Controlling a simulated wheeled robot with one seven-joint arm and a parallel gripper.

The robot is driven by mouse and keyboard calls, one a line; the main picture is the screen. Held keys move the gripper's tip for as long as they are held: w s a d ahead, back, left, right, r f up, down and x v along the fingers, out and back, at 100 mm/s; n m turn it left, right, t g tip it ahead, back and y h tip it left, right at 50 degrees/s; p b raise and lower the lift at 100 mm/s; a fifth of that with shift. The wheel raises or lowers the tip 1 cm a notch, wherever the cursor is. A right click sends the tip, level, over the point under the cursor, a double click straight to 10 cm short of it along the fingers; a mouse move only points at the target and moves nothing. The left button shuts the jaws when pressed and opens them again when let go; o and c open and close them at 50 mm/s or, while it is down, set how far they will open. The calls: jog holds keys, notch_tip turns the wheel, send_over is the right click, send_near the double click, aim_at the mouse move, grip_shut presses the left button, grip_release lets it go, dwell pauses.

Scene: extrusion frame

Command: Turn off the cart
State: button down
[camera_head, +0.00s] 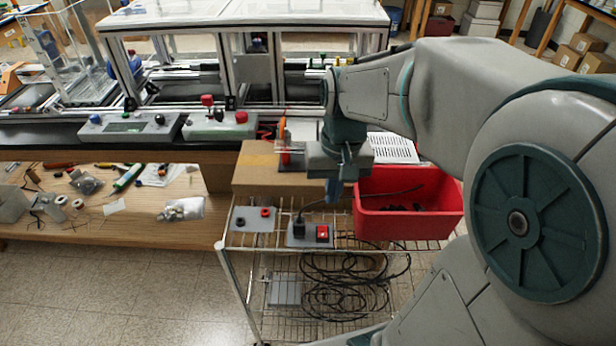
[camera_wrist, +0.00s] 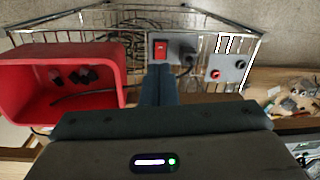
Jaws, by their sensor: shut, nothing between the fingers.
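The wire cart (camera_head: 235,285) stands in front of the bench, and its top rack also shows in the wrist view (camera_wrist: 215,22). A grey box on it carries a red rocker switch (camera_head: 322,233), with a black plug and cord (camera_head: 299,229) beside it. In the wrist view the red switch (camera_wrist: 160,48) lies just past my fingertips, with the plug (camera_wrist: 188,58) to its right. My gripper (camera_head: 333,198) is shut and empty, pointing down above the cart; its fingertips (camera_wrist: 160,69) appear close to the switch. I cannot tell whether they touch it.
A red bin (camera_head: 405,228) with dark parts stands on the cart right of the switch box. A grey plate with red and black knobs (camera_head: 253,218) lies left. A cardboard box (camera_head: 258,168) stands behind. Coiled black cables (camera_head: 345,285) lie on the lower shelf.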

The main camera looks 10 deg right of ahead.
aim_at(324, 235)
jog(key=w+f+m+g+p, duration=0.1)
jog(key=w+f+g, duration=0.1)
jog(key=w, duration=0.5)
jog(key=shift+w+d+m+g+p, duration=0.25)
jog(key=shift+d+m+g+p, duration=0.05)
jog(key=shift+d+g+p, duration=0.15)
jog(key=shift+s, duration=0.1)
jog(key=p+x, duration=0.2)
jog(key=x, duration=1.2)
